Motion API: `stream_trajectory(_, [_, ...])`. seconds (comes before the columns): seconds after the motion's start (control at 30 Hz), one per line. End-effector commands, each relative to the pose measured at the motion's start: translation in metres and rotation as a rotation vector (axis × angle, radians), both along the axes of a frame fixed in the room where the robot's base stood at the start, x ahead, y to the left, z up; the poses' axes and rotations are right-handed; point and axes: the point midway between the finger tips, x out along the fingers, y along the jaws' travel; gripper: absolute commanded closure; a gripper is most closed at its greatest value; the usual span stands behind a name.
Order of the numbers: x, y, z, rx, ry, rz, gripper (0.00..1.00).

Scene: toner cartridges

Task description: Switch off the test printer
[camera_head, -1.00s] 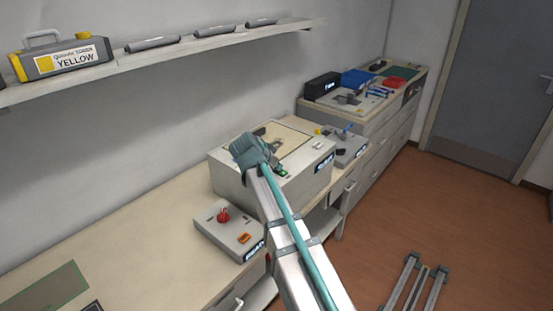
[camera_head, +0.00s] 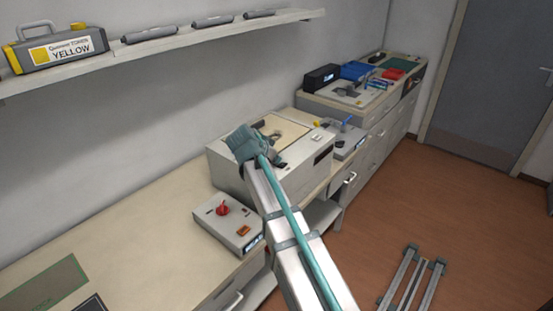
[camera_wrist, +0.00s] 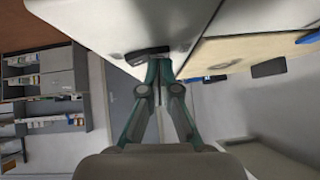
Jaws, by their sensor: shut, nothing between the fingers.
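The test printer (camera_head: 228,174) is the large pale box on the bench, with a tan panel on top. Its front display (camera_head: 323,154) is dark. In the wrist view the black switch (camera_wrist: 147,53) lies on the pale printer body (camera_wrist: 125,18). My gripper (camera_wrist: 161,66) is shut and empty, its fingertips right at the switch. I cannot tell whether they touch it. In the head view my arm hides part of the printer's front.
A device with a red knob (camera_head: 222,210) and lit display stands left of the printer. Another device with a blue lever (camera_head: 346,128) stands to the right. The left bench top is mostly clear.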

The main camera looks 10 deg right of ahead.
Motion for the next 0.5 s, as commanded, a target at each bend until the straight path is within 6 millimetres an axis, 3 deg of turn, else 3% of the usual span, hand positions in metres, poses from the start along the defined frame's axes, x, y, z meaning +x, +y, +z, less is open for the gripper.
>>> stream_trajectory(0.5, [-0.0121, -0.0103, 0.0029, 0.001, 0.002, -0.001, 1.0])
